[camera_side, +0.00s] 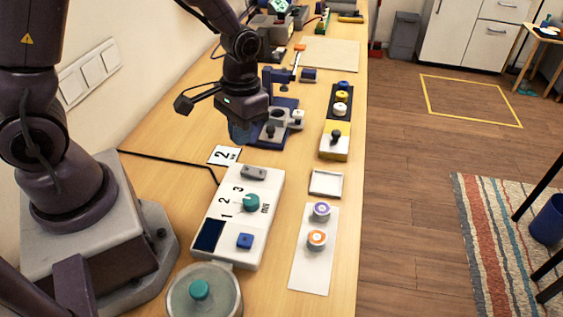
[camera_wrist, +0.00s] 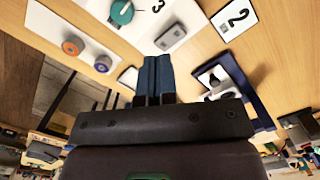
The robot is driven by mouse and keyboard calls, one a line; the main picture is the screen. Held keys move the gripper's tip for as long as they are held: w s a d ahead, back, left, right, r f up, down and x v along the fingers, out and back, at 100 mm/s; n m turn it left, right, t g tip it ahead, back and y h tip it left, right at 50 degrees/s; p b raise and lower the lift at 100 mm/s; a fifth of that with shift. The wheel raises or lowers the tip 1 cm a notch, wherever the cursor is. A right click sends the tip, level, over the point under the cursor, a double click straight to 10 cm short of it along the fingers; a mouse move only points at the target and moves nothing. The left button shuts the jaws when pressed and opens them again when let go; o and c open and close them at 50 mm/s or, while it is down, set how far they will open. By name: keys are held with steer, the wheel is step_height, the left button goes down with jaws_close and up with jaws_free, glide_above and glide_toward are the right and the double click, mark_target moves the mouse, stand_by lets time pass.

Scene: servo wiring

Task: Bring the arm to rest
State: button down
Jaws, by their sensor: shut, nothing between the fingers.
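My gripper (camera_side: 239,138) hangs at the end of my arm, fingers down, above the table behind the card marked 2. Its blue fingers (camera_wrist: 157,72) are pressed together in the wrist view, with nothing between them. In the side view the gripper stands clear of the white control box (camera_side: 262,212), just left of the blue fixture (camera_side: 284,104). Part of the fixture is hidden behind my gripper.
The control box has a teal dial (camera_side: 251,203) and a blue button (camera_side: 245,240). A white plate (camera_side: 312,273) bears purple and orange ringed pieces. A round lidded container (camera_side: 204,290) stands in front. A yellow-black block (camera_side: 334,148) stands near the table's right edge.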

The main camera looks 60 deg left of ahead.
steer(key=s+r+m+t, duration=0.1)
steer(key=s+r+t, duration=0.2)
steer(key=r, duration=0.7)
steer(key=s+d+r+m+t, duration=0.1)
steer(key=s+r+t, duration=0.2)
steer(key=s+r, duration=0.3)
step_height(320, 180, up, 4)
steer(key=shift+s+d+r+t, duration=0.15)
steer(key=shift+s+t, duration=0.15)
